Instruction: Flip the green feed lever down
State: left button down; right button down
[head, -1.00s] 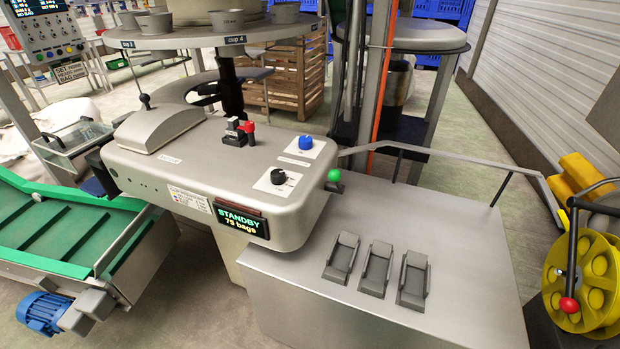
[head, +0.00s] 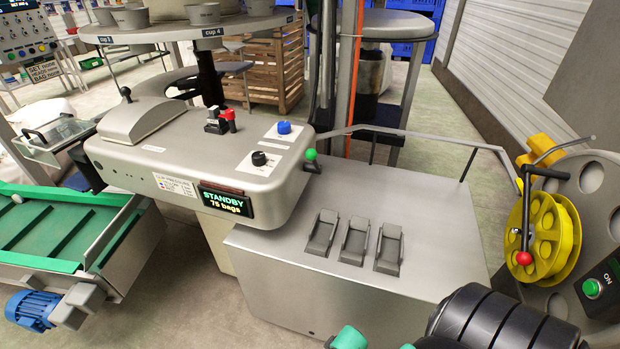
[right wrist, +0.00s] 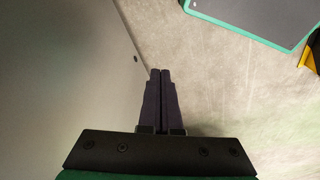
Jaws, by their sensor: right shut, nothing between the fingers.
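The green ball of the feed lever (head: 310,154) sits at the right end of the rounded grey clipper housing (head: 150,165), on top of a short dark stem, so the lever looks raised. My right arm shows at the bottom right of the head view, but its fingers are not seen there. In the right wrist view my right gripper (right wrist: 161,72) is shut and empty, its dark fingers together. It is over the floor beside a grey panel, and the lever is not in that view. My left gripper is not in view.
A steel cabinet (head: 300,285) with several grey pedals or clips stands below the lever. A bent rail (head: 420,139) runs behind it. A yellow reel (head: 545,240) with a red knob (head: 524,258) is at the right. A green conveyor (head: 50,225) is at the left.

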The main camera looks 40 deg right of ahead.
jog(key=w+d+r+m+t, duration=0.25)
jog(key=w+r, duration=0.45)
jog(key=r, duration=0.6)
jog(key=w+d+r+m+t, duration=0.2)
jog(key=w+r+m+t, duration=0.15)
jog(key=w+r, duration=0.65)
jog(key=w+d+r+m+t+h, duration=0.2)
jog(key=d+r+m+t, duration=0.4)
jog(key=r, duration=0.5)
jog(key=w+d+r+m+t+h, duration=0.2)
jog(key=d+r+m+t, duration=0.3)
jog(key=d+r+m, duration=0.3)
jog(key=d+r, duration=0.3)
jog(key=shift+w+r+t, duration=0.15)
jog(key=shift+w+t, duration=0.2)
jog(key=shift+t, duration=0.05)
jog(key=shift+d, duration=0.1)
jog(key=w+a+p, duration=0.2)
jog(key=w+p, duration=0.1)
jog(key=w, duration=0.6)
jog(key=shift+r, duration=0.4)
